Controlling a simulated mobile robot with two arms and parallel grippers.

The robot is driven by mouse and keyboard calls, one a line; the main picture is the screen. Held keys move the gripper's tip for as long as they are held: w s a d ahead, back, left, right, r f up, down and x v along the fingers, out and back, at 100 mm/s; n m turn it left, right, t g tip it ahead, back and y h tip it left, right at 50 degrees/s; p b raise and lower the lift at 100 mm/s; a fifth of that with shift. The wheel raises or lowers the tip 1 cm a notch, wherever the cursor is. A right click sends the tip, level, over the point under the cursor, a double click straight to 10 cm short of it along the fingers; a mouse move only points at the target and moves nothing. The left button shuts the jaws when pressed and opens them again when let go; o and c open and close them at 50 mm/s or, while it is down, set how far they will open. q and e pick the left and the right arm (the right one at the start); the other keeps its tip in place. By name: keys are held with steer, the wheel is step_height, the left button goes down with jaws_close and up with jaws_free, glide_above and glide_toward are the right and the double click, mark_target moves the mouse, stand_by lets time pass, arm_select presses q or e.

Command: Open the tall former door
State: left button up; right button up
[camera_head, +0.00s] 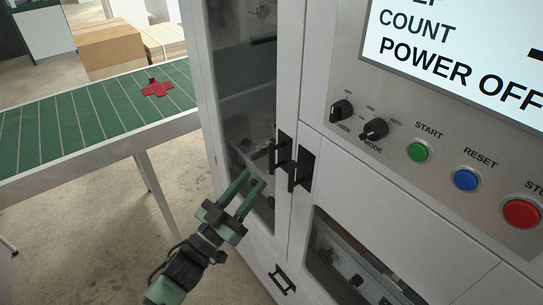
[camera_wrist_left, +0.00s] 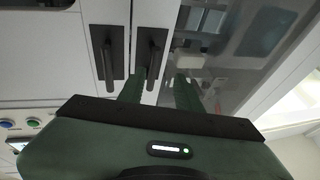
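The tall former door (camera_head: 287,62) is a white frame with a dark glass window, left of the control panel, and it looks shut. Its black bar handle (camera_head: 281,150) is on the door's right edge; it also shows in the left wrist view (camera_wrist_left: 153,48). My left gripper (camera_head: 254,181) is open and empty, with its green fingers pointing at this handle from below left. In the left wrist view the fingers (camera_wrist_left: 157,88) stand apart on either side of the handle's line, and I see no grip on it. My right gripper is not in view.
A second black handle (camera_head: 301,168) sits close to the right, on the neighbouring panel. The control panel has green (camera_head: 418,151), blue (camera_head: 465,180) and red (camera_head: 521,213) buttons. A green conveyor (camera_head: 60,125) with a flat red piece (camera_head: 156,88) stands left. Floor below it is clear.

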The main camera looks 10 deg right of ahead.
mark_target(270, 160)
arm_select(q)
steer(key=shift+h, duration=0.5)
steer(key=x, duration=0.2)
steer(key=r+p+x, duration=0.1)
steer(key=x, duration=0.2)
steer(key=s+p+x, duration=0.1)
steer(key=x, duration=0.2)
steer(key=shift+w+d+r, duration=0.1)
steer(key=shift+d+r, duration=0.15)
jaws_close()
stand_by(0.6)
